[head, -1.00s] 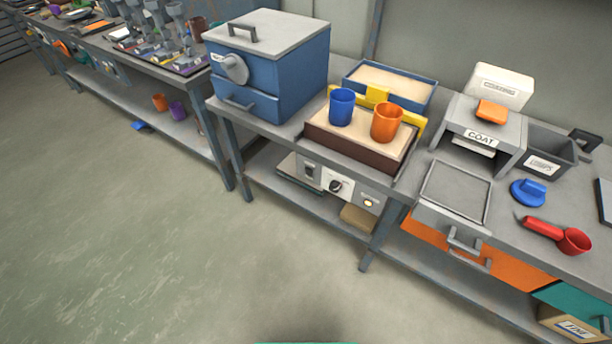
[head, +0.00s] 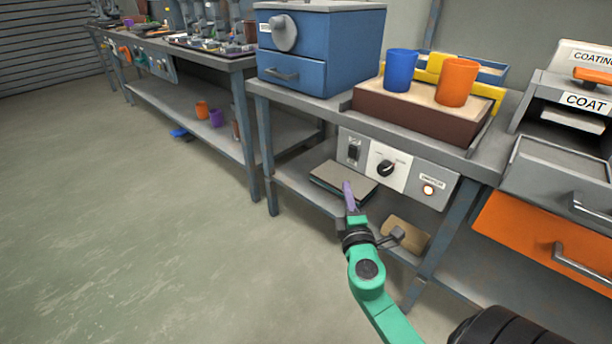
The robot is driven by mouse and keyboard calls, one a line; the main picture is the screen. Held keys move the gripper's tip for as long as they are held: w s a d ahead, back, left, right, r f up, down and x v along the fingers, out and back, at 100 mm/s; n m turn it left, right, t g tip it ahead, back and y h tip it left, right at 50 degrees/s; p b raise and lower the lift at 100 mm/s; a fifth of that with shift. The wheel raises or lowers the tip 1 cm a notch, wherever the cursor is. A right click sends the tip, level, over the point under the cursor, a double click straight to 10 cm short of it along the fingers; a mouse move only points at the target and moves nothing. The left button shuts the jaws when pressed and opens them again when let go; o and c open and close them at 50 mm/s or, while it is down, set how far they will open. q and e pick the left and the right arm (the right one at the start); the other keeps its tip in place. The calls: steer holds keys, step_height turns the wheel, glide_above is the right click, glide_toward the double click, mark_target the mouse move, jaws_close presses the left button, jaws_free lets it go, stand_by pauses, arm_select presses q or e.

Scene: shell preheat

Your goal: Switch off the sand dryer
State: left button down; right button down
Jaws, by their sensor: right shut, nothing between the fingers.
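The sand dryer's control panel (head: 397,170) is fixed under the bench edge, below the brown sand tray (head: 425,112). It carries a black switch (head: 353,151) at its left, a black dial (head: 386,168) on a white plate, and a lit round lamp (head: 428,190) at its right. My right gripper (head: 348,190) is shut and empty, on a green arm from the lower right. It shows below and left of the dial, apart from the panel. The small panel lettering is not clear. My left gripper is out of view.
A blue cup (head: 401,70) and an orange cup (head: 457,82) stand in the sand tray. A blue drawer cabinet (head: 320,50) stands left. The lower shelf (head: 300,183) holds flat slabs. An orange drawer (head: 535,240) is at right. The floor at left is clear.

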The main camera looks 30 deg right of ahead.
mark_target(352, 153)
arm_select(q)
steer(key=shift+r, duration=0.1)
arm_select(e)
steer(key=shift+d, duration=0.1)
